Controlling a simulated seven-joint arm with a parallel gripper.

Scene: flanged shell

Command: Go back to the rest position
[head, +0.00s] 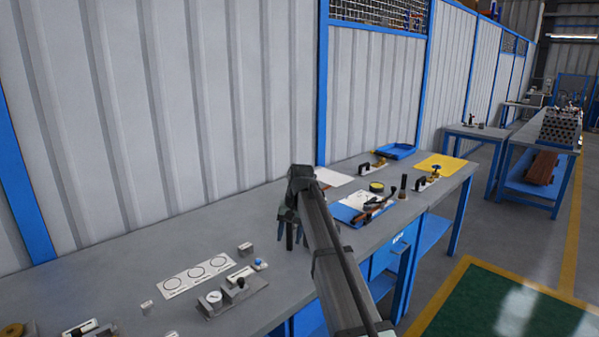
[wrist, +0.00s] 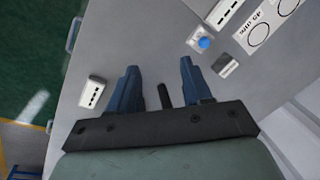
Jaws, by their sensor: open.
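My gripper (head: 290,243) hangs over the grey workbench (head: 150,250), right of the sheet with printed circles. In the wrist view my gripper (wrist: 158,62) has its two blue fingers spread apart. A short dark peg (wrist: 164,96) shows between the fingers, with a gap on both sides; I cannot tell whether it stands on the bench. No flanged shell can be made out for certain.
Below left lie the circle sheet (head: 198,275), a gauge block (head: 214,298) and a blue-knobbed block (head: 260,264). A white dotted block (wrist: 92,92) lies beside the fingers. A blue tray (head: 352,213), clamps and a yellow mat (head: 441,165) are further right. A corrugated wall runs behind.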

